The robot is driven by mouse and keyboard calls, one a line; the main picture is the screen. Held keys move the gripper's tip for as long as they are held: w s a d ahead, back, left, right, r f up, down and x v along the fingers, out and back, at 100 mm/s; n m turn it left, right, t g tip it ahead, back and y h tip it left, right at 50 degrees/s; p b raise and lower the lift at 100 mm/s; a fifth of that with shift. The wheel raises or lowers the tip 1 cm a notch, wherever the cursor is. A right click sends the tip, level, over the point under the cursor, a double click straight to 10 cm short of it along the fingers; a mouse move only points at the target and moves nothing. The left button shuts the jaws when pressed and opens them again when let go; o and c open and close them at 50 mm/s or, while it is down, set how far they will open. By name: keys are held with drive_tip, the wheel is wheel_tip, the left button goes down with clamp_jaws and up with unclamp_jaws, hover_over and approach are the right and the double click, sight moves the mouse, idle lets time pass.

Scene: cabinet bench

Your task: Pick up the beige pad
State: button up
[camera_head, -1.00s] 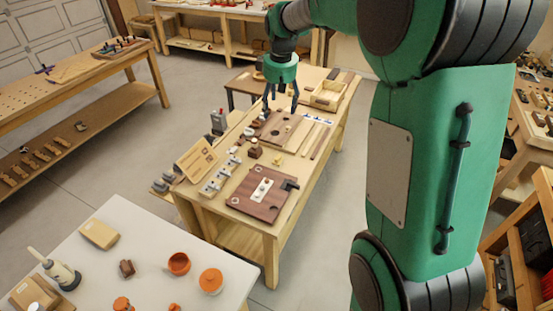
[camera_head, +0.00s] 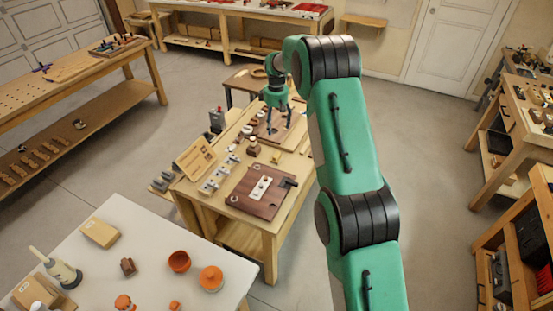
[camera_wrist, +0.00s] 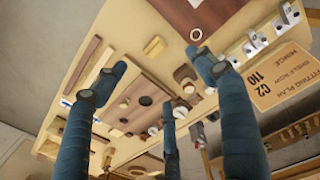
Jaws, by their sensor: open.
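A small beige piece (camera_wrist: 154,46), which looks like the beige pad, lies on the wooden bench in the wrist view. In the head view it appears as a tiny pale-yellow piece (camera_head: 276,157) near a brown knobbed block. My gripper (camera_head: 279,130) points down over the brown board with holes. In the wrist view its dark blue fingers (camera_wrist: 155,88) are spread wide with nothing between them. The pad is off to one side of the fingers, apart from them. The height of the fingertips above the bench is hard to tell.
The holed board (camera_wrist: 124,101), a dark red-brown panel (camera_head: 250,202), a row of metal hinge parts (camera_head: 216,176) and a tilted labelled board (camera_head: 196,158) crowd the bench. A white table (camera_head: 148,257) with orange pots stands in front. Clear floor lies right of my arm.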

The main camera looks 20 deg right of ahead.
hover_over(277, 154)
wheel_tip(277, 154, down, 9)
drive_tip(key=shift+s+f+n+g, duration=0.1)
drive_tip(key=shift+s+n+g, duration=0.2)
drive_tip(key=shift+n, duration=0.1)
drive_tip(key=shift+f, duration=0.1)
drive_tip(key=shift+f, duration=4.2)
drive_tip(key=shift+w+f+b, duration=0.1)
drive_tip(key=shift+f+b, duration=0.35)
drive_tip(key=shift+f, duration=2.15)
drive_tip(key=shift+c, duration=0.3)
drive_tip(key=c, duration=1.3)
